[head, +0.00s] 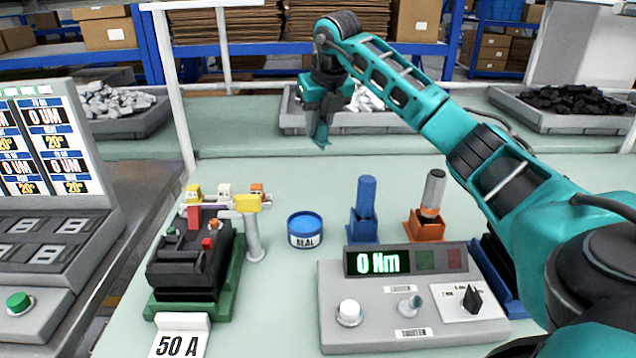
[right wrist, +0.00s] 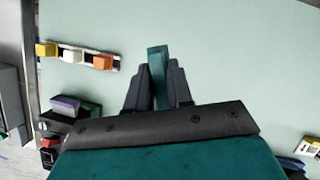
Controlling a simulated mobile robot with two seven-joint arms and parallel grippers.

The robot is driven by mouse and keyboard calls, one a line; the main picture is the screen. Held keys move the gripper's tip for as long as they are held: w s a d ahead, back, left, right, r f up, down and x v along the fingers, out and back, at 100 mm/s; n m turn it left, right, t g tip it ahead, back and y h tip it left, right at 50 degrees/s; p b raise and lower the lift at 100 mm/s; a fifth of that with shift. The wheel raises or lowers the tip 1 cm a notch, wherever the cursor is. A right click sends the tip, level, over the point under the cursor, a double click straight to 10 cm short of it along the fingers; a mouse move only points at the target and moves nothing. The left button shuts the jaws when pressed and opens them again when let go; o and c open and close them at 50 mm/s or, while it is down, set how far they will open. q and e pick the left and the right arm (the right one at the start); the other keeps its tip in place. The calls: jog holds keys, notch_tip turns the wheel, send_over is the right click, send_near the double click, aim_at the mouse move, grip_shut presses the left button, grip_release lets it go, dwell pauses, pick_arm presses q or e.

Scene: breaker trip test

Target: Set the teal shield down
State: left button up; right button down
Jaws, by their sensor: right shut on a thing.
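My right gripper (head: 323,104) is above the far part of the green table, in front of the grey trays. It is shut on the teal shield (head: 320,135), a narrow teal piece that points down from the fingers. In the right wrist view the teal shield (right wrist: 157,62) stands out between the two dark fingers of my right gripper (right wrist: 158,82). Plain table top shows around it. My left gripper is not in view.
A black breaker (head: 190,262) on a green base stands front left, with a yellow-topped post (head: 252,230) beside it. A blue SEAL tin (head: 305,232), blue holder (head: 363,225), orange holder (head: 428,226) and grey torque console (head: 400,335) stand nearby. The table's middle back is clear.

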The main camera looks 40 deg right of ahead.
notch_tip(320, 180, down, 9)
jog(key=shift+r+b, duration=0.2)
jog(key=shift+b, duration=0.35)
notch_tip(320, 180, down, 4)
jog(key=shift+r+b, duration=0.2)
jog(key=shift+b, duration=0.1)
jog(key=shift+f, duration=0.2)
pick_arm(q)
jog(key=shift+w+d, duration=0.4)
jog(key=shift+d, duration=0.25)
pick_arm(e)
jog(key=shift+r, duration=0.1)
jog(key=shift+f, duration=0.2)
jog(key=c, duration=1)
grip_release()
